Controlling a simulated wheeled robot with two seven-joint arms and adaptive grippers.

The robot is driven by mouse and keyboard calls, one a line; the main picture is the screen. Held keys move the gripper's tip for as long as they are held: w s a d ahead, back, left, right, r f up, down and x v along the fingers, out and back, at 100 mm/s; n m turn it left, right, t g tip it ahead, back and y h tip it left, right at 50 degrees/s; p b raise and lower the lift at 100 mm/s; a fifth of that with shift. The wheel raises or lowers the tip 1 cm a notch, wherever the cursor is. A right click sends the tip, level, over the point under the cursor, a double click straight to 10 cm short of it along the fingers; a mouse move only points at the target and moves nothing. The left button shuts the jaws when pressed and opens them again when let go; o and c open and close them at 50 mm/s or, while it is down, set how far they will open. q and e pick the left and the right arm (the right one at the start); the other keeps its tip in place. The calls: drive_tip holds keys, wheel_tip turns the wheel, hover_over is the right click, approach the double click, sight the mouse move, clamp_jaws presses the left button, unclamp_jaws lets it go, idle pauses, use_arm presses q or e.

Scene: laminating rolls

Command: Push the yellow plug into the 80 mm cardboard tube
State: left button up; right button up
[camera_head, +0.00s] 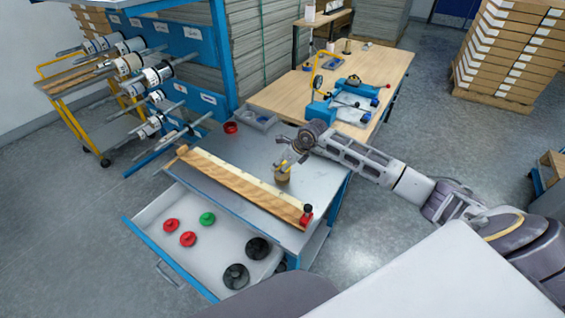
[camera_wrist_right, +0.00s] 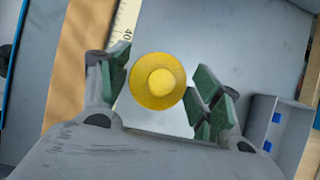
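The yellow plug (camera_wrist_right: 157,80) is a round disc with a raised centre, seen from above between my right gripper's green finger pads in the right wrist view. In the head view the short tan cardboard tube (camera_head: 283,177) stands upright on the grey table, with a small bit of yellow at its top. How deep the plug sits cannot be told; the plug hides the tube in the wrist view. My right gripper (camera_head: 290,161) is over the tube, its fingers (camera_wrist_right: 162,93) spread with gaps on both sides of the plug. My left gripper is not in view.
A wooden rule board (camera_head: 240,186) lies left of the tube. An open drawer (camera_head: 150,219) in front holds red, green and black plugs. A grey bin (camera_head: 262,118) and a red ring (camera_head: 231,128) sit at the table's back. A wooden bench (camera_head: 290,96) stands behind.

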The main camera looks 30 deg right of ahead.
drive_tip(key=o, duration=0.4)
drive_tip(key=shift+w+f, duration=0.1)
drive_tip(key=shift+f, duration=0.2)
drive_tip(key=shift+c, duration=0.2)
drive_tip(key=shift+r, duration=0.15)
drive_tip(key=shift+d+r, duration=0.1)
drive_tip(key=shift+r, duration=0.2)
drive_tip(key=v, duration=1.1)
drive_tip(key=shift+r, duration=0.2)
drive_tip(key=shift+s+d, duration=0.1)
drive_tip(key=shift+s, duration=0.15)
